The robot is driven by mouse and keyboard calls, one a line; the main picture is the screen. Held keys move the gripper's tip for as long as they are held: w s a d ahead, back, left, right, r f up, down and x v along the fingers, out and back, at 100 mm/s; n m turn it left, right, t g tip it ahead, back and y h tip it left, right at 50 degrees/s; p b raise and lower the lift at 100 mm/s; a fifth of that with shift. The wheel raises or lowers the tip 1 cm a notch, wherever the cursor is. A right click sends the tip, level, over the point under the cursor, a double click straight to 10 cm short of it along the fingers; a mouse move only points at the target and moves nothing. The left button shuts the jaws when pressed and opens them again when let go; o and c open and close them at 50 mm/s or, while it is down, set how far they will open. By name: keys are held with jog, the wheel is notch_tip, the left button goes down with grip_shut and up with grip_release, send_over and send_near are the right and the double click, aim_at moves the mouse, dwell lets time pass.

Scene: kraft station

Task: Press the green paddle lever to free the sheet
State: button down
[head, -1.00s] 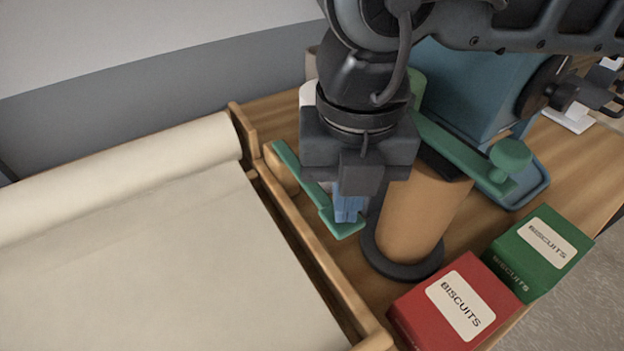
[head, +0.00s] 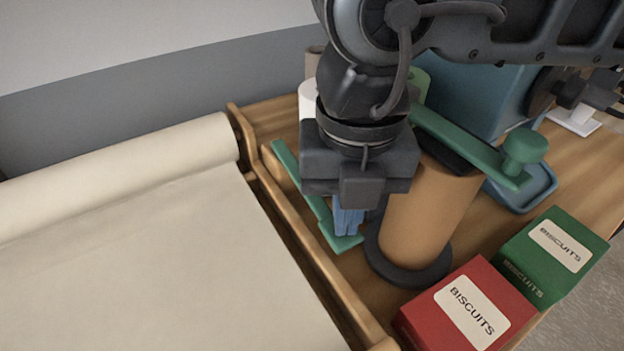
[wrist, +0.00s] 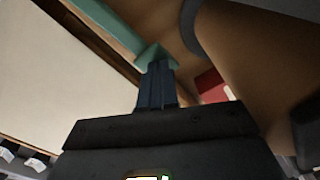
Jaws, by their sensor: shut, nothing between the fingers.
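The green paddle lever (head: 304,188) runs along the right side of the wooden roll holder, its flat paddle end toward me. My gripper (head: 347,224) points down with its blue fingers shut and empty, at the paddle end. In the wrist view the shut fingers (wrist: 157,84) overlap the paddle tip (wrist: 155,54); they look in contact, but I cannot be sure. The cream paper sheet (head: 150,265) lies flat from its roll (head: 120,172) at the left. My gripper hides part of the lever.
A brown cylinder (head: 425,220) on a dark round base stands close right of my gripper. A red biscuit box (head: 465,305) and a green one (head: 553,255) sit at the front right. A blue machine (head: 475,85) with a green arm (head: 455,138) stands behind.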

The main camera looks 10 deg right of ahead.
jog(key=shift+f+b, duration=1.2)
jog(key=shift+r, duration=0.1)
notch_tip(320, 180, up, 11)
jog(key=p, duration=0.4)
dwell(0.8)
dwell(0.3)
